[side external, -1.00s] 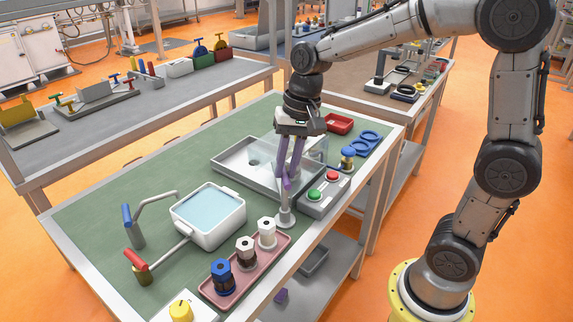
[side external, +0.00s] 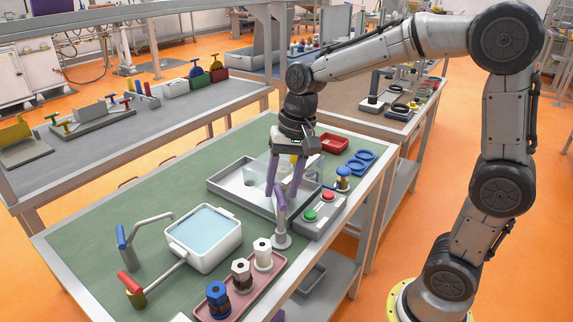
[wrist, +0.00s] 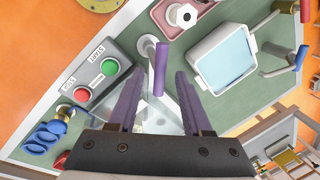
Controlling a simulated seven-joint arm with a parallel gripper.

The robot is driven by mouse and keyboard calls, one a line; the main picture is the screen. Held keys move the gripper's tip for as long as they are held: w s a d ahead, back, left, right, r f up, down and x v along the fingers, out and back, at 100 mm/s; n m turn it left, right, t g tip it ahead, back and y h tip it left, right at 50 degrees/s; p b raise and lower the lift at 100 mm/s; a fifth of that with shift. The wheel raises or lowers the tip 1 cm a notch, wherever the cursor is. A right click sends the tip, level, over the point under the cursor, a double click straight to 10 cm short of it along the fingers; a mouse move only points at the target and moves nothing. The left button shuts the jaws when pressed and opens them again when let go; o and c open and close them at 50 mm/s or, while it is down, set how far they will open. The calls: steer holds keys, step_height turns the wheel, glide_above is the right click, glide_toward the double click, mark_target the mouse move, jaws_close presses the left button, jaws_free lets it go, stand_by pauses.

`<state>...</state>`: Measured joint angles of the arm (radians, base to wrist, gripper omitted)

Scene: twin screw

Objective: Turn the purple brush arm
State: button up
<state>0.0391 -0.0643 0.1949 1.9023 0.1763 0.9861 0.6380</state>
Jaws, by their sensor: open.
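The purple brush arm (side external: 280,205) is a short purple handle on a grey post with a round grey foot (side external: 282,241), at the front right edge of the green table. It also shows in the wrist view (wrist: 161,68). My gripper (side external: 283,190) is open, with its two purple fingers pointing down over the handle. In the wrist view the handle appears between the fingertips of my gripper (wrist: 159,75), with space on both sides. I cannot tell how far down the fingertips reach beside it. Nothing is held.
A grey tray (side external: 222,187) with a clear cover lies behind. A button box (side external: 320,215) with green and red buttons stands close on the right. A pink tray (side external: 205,312) of hexagonal pieces and a white basin (side external: 180,250) are to the left.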

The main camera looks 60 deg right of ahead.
step_height(320, 180, up, 13)
steer(key=s+d, duration=0.2)
steer(key=shift+r, duration=0.15)
steer(key=shift+w, duration=0.1)
steer(key=s+a+n+t, duration=0.2)
steer(key=s, duration=0.8)
steer(key=s+d+f+n+t+h, duration=0.1)
steer(key=s+d+f+n+t, duration=0.1)
steer(key=s+f+n, duration=0.4)
step_height(320, 180, down, 4)
steer(key=shift+f+n+h, duration=0.25)
steer(key=shift+n+h, duration=0.05)
steer(key=shift+n, duration=0.1)
